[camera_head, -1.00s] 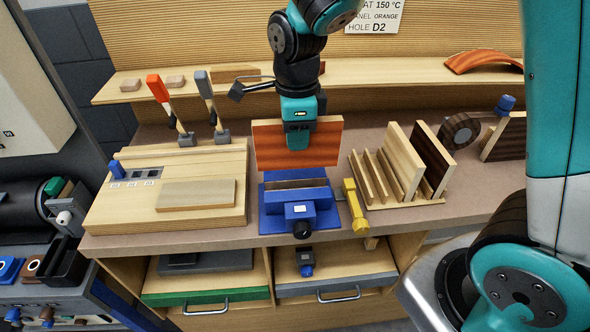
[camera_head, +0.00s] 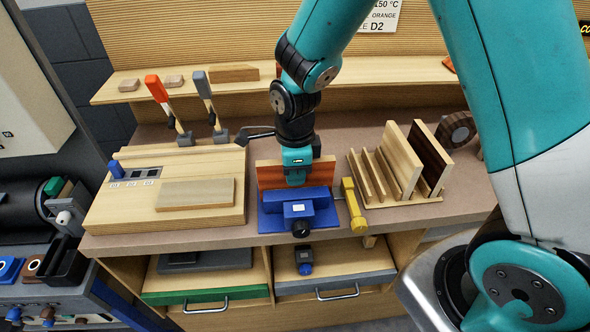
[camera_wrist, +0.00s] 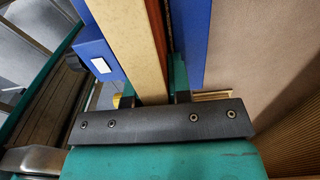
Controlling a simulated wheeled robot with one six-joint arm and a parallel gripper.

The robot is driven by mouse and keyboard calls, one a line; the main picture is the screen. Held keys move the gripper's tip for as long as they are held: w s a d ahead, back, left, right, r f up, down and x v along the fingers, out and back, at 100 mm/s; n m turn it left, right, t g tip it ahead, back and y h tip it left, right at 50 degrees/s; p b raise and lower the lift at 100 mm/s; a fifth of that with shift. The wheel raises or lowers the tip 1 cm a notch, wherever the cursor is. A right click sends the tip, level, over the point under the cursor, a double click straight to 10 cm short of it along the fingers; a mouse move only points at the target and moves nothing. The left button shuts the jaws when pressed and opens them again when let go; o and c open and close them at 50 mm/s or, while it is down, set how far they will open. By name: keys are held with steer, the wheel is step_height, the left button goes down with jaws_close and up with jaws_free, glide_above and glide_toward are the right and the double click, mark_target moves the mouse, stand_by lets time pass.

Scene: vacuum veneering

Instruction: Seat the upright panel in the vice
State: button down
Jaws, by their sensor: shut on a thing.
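The upright panel (camera_head: 267,177) has an orange-brown wood face in the head view. The blue vice (camera_head: 300,204) stands at the bench front and hides the panel's lower part. My gripper (camera_head: 296,180) is shut on the panel's upper part, pointing down. In the wrist view, my gripper (camera_wrist: 153,98) straddles a pale strip (camera_wrist: 133,45) with a reddish band beside it. Blue vice parts (camera_wrist: 191,35) show on both sides of this strip. The panel's bottom edge is hidden, so I cannot tell whether it touches the vice floor.
A yellow-handled tool (camera_head: 353,205) lies close right of the vice. A wooden rack (camera_head: 410,199) with upright boards stands farther right. A pale wooden board (camera_head: 110,210) lies left, with two upright clamps (camera_head: 207,98) behind it. A shelf (camera_head: 115,92) runs along the back.

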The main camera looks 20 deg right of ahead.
steer(key=c, duration=1.1)
jaws_free()
steer(key=shift+o, duration=0.2)
step_height(320, 180, up, 12)
steer(key=s+a+r+n+y, duration=0.2)
steer(key=s+n, duration=0.7)
steer(key=n, duration=0.5)
steer(key=s+a+r+n+y, duration=0.2)
steer(key=s+r+n, duration=0.2)
steer(key=s+n, duration=0.5)
steer(key=n, duration=0.5)
steer(key=shift+s+a+r+n, duration=0.25)
steer(key=shift+s+a+n, duration=0.05)
steer(key=shift+n, duration=0.1)
